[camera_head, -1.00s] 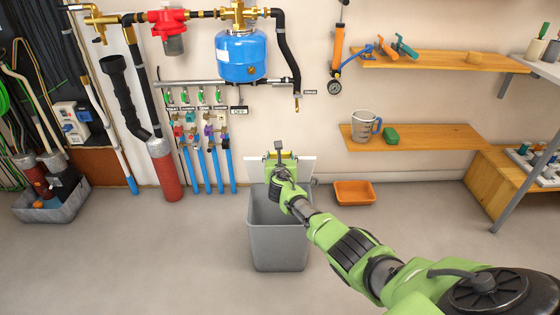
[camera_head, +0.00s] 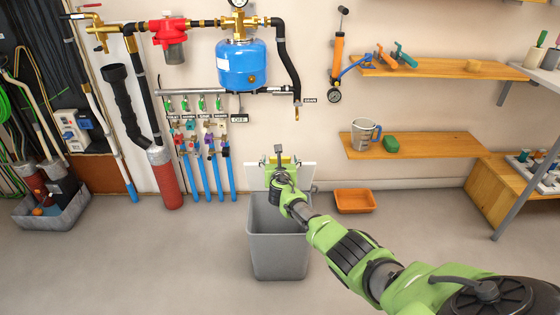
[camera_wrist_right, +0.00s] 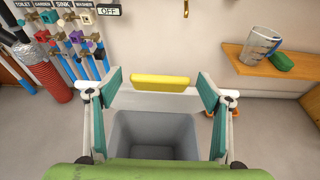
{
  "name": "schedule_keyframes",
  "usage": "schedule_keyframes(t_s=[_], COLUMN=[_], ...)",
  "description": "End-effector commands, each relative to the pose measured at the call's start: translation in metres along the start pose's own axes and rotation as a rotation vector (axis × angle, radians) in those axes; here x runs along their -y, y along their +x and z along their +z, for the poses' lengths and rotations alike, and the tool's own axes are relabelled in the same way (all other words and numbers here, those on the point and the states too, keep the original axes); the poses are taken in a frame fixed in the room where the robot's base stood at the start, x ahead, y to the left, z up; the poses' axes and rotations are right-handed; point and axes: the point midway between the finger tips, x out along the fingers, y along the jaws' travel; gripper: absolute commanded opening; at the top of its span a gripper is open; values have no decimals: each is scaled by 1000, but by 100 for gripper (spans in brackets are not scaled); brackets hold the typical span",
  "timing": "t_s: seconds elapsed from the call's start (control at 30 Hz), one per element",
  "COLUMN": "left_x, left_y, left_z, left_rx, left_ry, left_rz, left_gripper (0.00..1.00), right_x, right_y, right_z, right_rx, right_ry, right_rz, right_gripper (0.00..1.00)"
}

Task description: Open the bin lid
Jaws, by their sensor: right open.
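The grey bin (camera_head: 277,250) stands on the floor by the wall, with its inside visible from above. Its white lid (camera_head: 308,176) is raised, standing upright at the back of the bin's mouth. A yellow bar (camera_wrist_right: 160,82) sits on the lid's upper edge in the right wrist view. My right gripper (camera_wrist_right: 161,92) is open above the bin, with its teal fingers apart on either side of the yellow bar and nothing held between them. In the head view my right wrist hides part of the lid. My left gripper is not in view.
An orange tray (camera_head: 354,201) lies on the floor right of the bin. Wooden shelves (camera_head: 420,145) with a measuring jug (camera_head: 363,135) are on the wall. Blue pipes with valves and a red cylinder (camera_head: 165,178) stand left of the bin. The floor in front is clear.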

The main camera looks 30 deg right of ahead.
Motion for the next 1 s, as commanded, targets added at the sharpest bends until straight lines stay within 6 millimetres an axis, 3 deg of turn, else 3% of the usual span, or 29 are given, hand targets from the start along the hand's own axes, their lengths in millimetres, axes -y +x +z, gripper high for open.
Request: schedule_keyframes(t_s=[0.37,1.0], left_x=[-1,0], left_y=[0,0], left_z=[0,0], left_rx=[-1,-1], left_ry=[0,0], left_rz=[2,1], left_gripper=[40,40], right_x=[0,0], right_y=[-11,-83], right_z=[-3,-2], right_rx=[0,-1], right_ry=[2,0], right_rz=[-1,2], right_gripper=[72,72])
